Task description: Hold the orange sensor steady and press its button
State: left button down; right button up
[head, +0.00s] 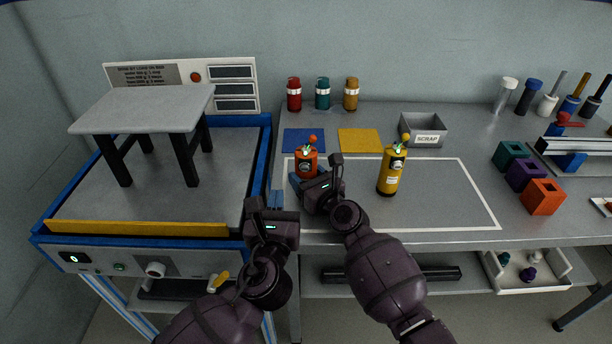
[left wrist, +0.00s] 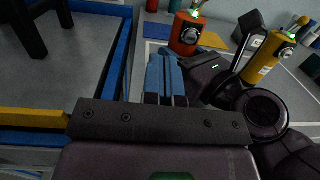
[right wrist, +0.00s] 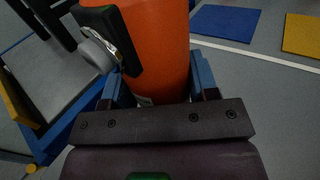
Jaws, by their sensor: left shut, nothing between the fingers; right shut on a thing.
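The orange sensor (head: 306,162) stands upright near the left end of the bench, with a dark round face and a red-orange ball on top. My right gripper (head: 296,180) is shut on its lower body. In the right wrist view the orange body (right wrist: 158,40) lies between the blue fingers, and a dark fitting with a grey round knob sticks out on its left side. My left gripper (head: 277,200) is shut and empty, in front and left of the sensor, apart from it. In the left wrist view the sensor (left wrist: 188,30) is beyond the closed fingers (left wrist: 165,75).
A yellow sensor (head: 391,172) stands to the right. Blue (head: 304,140) and yellow (head: 360,141) mats lie behind, with a scrap bin (head: 424,131). The blue-framed test rig (head: 265,150) is close on the left. Bench right of the yellow sensor is clear up to coloured blocks (head: 525,174).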

aim_at(305, 169)
pick_arm(q)
jog(key=s+d+m+g+h, duration=0.1)
jog(key=d+m+g+h, duration=0.15)
jog(key=m+h, duration=0.5)
jog(key=s+d+m+g+h, duration=0.2)
jog(key=m+g+h, duration=0.3)
jog(key=m, duration=0.4)
jog(key=w+t+h, duration=0.1)
jog(key=w, duration=0.8)
jog(key=shift+d, duration=0.15)
jog(key=shift+w+r, duration=0.15)
jog(key=shift+w, duration=0.05)
dwell(1.2)
